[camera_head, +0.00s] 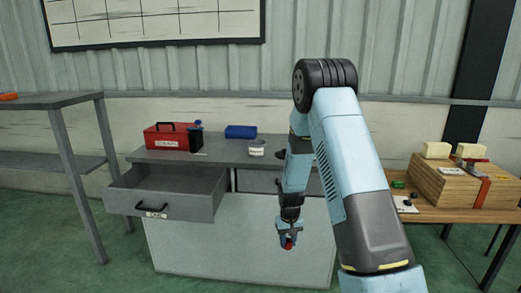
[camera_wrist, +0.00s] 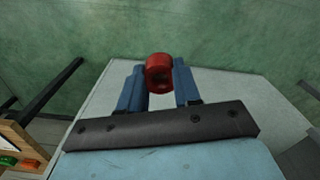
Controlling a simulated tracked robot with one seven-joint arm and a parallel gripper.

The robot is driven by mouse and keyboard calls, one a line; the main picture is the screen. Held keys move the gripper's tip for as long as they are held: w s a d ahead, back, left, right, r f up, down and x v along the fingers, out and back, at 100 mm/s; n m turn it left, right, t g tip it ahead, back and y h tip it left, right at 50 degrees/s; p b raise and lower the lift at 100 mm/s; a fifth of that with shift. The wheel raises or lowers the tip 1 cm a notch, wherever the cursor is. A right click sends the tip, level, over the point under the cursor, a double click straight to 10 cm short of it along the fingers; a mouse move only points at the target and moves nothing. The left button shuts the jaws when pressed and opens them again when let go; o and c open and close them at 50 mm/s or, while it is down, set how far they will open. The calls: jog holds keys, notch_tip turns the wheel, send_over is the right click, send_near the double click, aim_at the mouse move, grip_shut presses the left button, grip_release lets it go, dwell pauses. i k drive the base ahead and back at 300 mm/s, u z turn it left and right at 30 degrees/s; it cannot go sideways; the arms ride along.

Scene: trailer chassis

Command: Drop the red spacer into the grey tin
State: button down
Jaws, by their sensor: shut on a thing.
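My gripper (camera_head: 288,240) is shut on the red spacer (camera_head: 288,245), in front of the grey cabinet and below its top. The grey tin (camera_head: 256,149), with a pale label, stands on the cabinet top, up and to the left of my gripper. Its inside is too small to make out.
A red toolbox (camera_head: 170,137) and a blue roll (camera_head: 241,131) are on the cabinet top (camera_head: 217,146). An open drawer (camera_head: 168,192) juts out at the left. A wooden bench (camera_head: 440,213) with a wooden crate (camera_head: 458,185) is at the right.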

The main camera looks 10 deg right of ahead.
aim_at(260, 153)
jog(key=z, duration=0.05)
jog(key=i, duration=0.85)
jog(key=u, duration=0.1)
